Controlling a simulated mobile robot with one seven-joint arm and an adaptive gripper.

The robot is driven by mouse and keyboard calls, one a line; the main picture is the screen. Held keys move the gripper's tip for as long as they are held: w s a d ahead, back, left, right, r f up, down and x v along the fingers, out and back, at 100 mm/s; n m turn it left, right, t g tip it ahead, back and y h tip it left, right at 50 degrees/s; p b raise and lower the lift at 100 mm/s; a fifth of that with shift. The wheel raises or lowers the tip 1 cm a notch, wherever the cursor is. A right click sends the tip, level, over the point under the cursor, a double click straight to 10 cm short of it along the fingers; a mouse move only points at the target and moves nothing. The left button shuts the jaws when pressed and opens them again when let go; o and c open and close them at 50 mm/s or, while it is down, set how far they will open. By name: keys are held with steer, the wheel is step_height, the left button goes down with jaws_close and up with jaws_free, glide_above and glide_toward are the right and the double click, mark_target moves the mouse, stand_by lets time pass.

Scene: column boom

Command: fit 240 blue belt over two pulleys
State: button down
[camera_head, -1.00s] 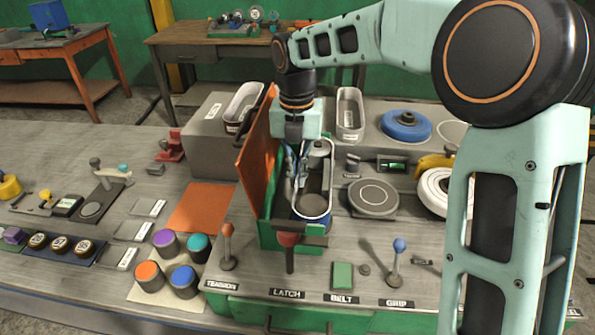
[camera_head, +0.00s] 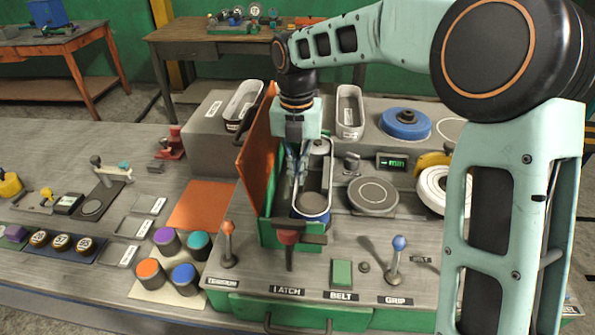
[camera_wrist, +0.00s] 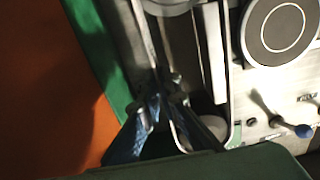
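A long pale belt loop (camera_head: 331,178) lies in the open green housing, around the far pulley (camera_head: 319,146) and the near pulley (camera_head: 314,202). Some blue shows at its near end. Its full seating in the grooves cannot be made out. My gripper (camera_head: 296,182) points down at the loop's left strand, between it and the raised orange cover. In the wrist view my gripper (camera_wrist: 167,102) has its blue-grey fingertips close together at that strand (camera_wrist: 145,35). Whether they clamp it is hidden by the fingers.
The raised orange cover (camera_head: 257,150) stands close on the left. In front are a red-knobbed latch lever (camera_head: 287,240), an orange-knobbed tension lever (camera_head: 227,240) and a blue-knobbed grip lever (camera_head: 397,258). A grey disc (camera_head: 373,194) and a lit display (camera_head: 392,162) are right.

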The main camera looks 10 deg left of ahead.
steer(key=c, duration=2.1)
jaws_free()
steer(key=shift+o, duration=0.6)
steer(key=o, duration=0.3)
step_height(320, 180, up, 8)
steer(key=p, duration=0.7)
steer(key=shift+f, duration=0.2)
steer(key=shift+f, duration=0.1)
